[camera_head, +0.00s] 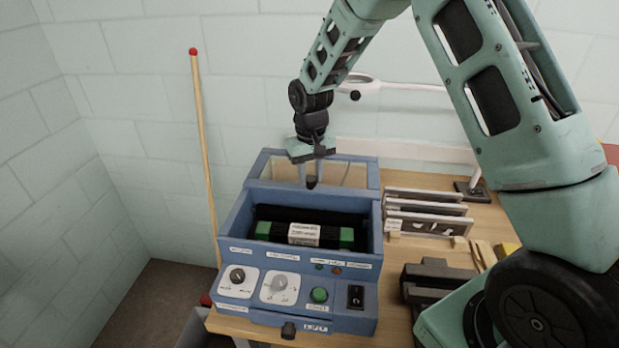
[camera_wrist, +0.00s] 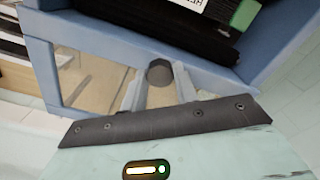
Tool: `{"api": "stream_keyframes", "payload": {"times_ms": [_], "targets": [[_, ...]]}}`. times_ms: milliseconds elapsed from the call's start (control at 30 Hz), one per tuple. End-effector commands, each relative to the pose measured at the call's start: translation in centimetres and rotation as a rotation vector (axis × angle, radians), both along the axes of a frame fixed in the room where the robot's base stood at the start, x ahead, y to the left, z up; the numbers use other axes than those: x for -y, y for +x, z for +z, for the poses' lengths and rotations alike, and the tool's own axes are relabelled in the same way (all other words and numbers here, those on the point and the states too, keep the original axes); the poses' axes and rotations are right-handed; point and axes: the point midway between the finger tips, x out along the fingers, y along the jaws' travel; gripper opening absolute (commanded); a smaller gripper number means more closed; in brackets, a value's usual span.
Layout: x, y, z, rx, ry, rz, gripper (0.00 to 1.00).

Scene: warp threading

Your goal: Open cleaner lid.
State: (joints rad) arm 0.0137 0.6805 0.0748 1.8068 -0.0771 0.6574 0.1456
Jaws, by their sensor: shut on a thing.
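The cleaner (camera_head: 230,235) is a blue box with a control panel at its front. Its lid (camera_head: 263,168), a blue frame with a clear window, stands raised at the back of the box, so the interior shows. In the wrist view the lid frame (camera_wrist: 41,62) and part of its window are seen close up. My gripper (camera_head: 311,182) is at the lid, with its fingers shut on the dark round knob (camera_wrist: 160,72). Inside the open box lies a black roller (camera_head: 275,228) with green ends and a white label.
A rack of upright panels (camera_head: 425,215) stands on the wooden table to the right of the cleaner. Dark blocks (camera_head: 440,275) lie in front of it. A wooden pole (camera_head: 205,150) with a red tip leans against the wall at left.

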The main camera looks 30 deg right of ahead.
Motion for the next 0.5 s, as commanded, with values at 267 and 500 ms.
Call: {"api": "stream_keyframes", "payload": {"times_ms": [267, 500], "targets": [[-0.05, 0.05, 0.10, 0.002, 0.000, 0.000, 0.51], [-0.05, 0.00, 0.05, 0.001, 0.000, 0.000, 0.51]]}}
